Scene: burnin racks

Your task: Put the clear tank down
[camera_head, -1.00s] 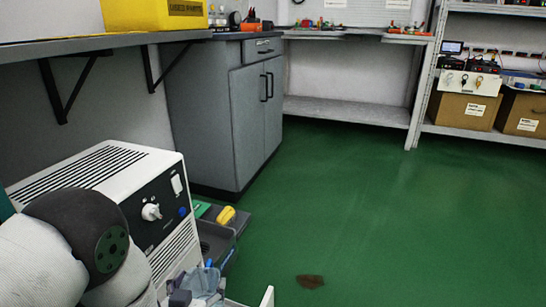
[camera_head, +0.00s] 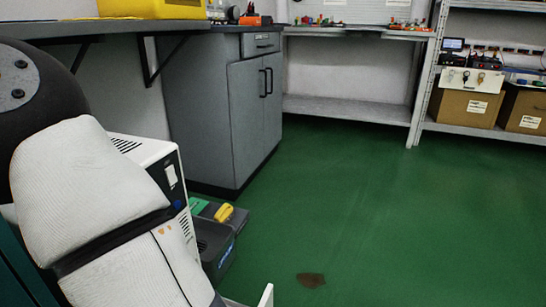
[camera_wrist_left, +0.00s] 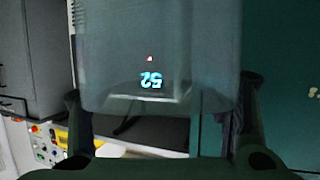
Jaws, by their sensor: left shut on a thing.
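The clear tank (camera_wrist_left: 160,50) fills the upper middle of the left wrist view, a see-through grey body with rounded lower corners. My left gripper (camera_wrist_left: 163,95) is shut on it, with one dark finger at each side. Glowing digits and a small red light show in its area; I cannot tell whether they are on it or seen through it. In the head view my left arm fills the lower left, and its gripper and the tank are out of sight. My right gripper is in neither view.
A white machine (camera_head: 165,165) stands behind my left arm, mostly hidden. A dark grey bin (camera_head: 213,248) with a yellow item (camera_head: 224,212) is on the floor beside it. A grey cabinet (camera_head: 245,115) stands behind. A brown stain (camera_head: 311,280) marks the open green floor (camera_head: 390,220).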

